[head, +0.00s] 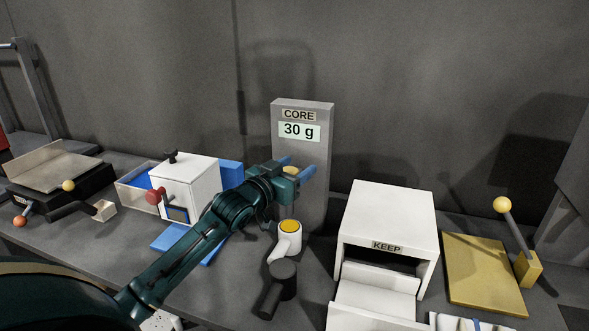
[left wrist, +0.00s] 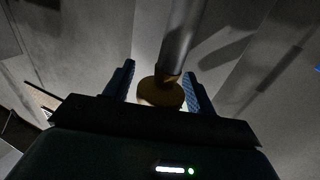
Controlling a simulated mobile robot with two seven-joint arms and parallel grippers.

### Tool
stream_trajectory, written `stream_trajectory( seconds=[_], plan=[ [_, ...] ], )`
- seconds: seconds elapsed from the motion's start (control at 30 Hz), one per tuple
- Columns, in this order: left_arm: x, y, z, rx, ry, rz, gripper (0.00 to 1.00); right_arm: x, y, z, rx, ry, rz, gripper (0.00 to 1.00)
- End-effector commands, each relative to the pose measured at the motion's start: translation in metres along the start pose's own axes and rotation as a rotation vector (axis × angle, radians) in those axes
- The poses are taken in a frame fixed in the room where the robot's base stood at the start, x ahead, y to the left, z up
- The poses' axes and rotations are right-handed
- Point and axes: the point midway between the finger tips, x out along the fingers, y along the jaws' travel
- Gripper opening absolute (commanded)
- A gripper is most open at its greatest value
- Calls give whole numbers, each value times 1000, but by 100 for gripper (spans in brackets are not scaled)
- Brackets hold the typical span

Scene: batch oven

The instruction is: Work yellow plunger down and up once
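The yellow plunger's round knob (head: 291,170) shows in front of the grey column labelled CORE, which reads 30 g. In the left wrist view the knob (left wrist: 160,93) looks brownish in the shade, with a grey metal rod running up from it. My left gripper (head: 297,167) is at the knob, its two blue fingers on either side of it. In the left wrist view the fingers of the left gripper (left wrist: 160,82) stand wide apart, with a narrow gap beside the knob; I see no firm grip. The gripper partly hides the knob in the head view. My right gripper is not in view.
A white box labelled KEEP (head: 390,215) and a yellow board (head: 485,272) are right. A white box with a red knob (head: 185,190) is left, behind my arm.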

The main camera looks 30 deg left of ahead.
Motion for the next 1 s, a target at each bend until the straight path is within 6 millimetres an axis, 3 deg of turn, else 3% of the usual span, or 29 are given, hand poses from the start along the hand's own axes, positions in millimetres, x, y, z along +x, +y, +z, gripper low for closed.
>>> stream_trajectory(
  seconds=[0.37,0.8,1.0],
  plan=[
    [-11,0,4,0,-5,0,56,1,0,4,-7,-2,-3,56],
    [-96,0,4,0,-6,0,56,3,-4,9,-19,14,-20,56],
    [-122,0,3,-1,-4,0,56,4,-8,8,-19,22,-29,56]
  ],
)
